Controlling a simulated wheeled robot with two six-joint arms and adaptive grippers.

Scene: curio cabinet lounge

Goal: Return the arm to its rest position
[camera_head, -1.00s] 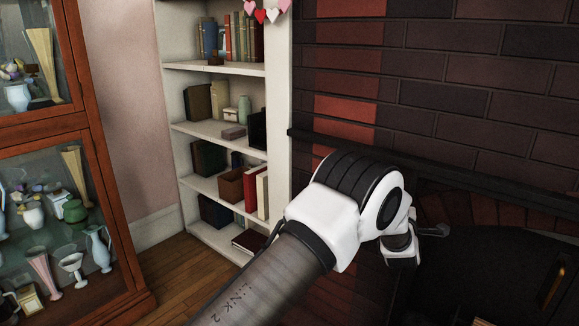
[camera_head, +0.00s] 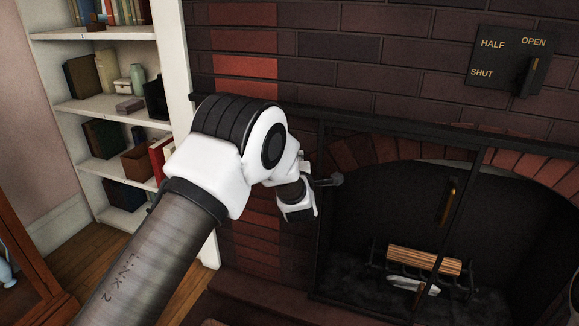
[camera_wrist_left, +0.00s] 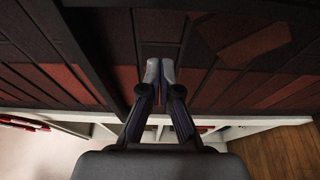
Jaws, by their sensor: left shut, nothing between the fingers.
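My left arm comes in from the lower left in the head view and reaches up to a large white and black joint, then bends down to the wrist. The left gripper (camera_head: 327,181) shows small and grey beyond the wrist, in front of the fireplace's left edge. In the left wrist view its two fingertips (camera_wrist_left: 160,72) are together, with nothing between them. Dark brickwork lies beyond them there. My right gripper is in neither view.
The fireplace (camera_head: 393,205) stands at the right with a log (camera_head: 424,260) on its grate. A lever panel (camera_head: 506,58) marked HALF, OPEN and SHUT is on the brick wall. A white bookcase (camera_head: 177,75) stands behind my arm. A wooden cabinet (camera_head: 22,265) shows at lower left.

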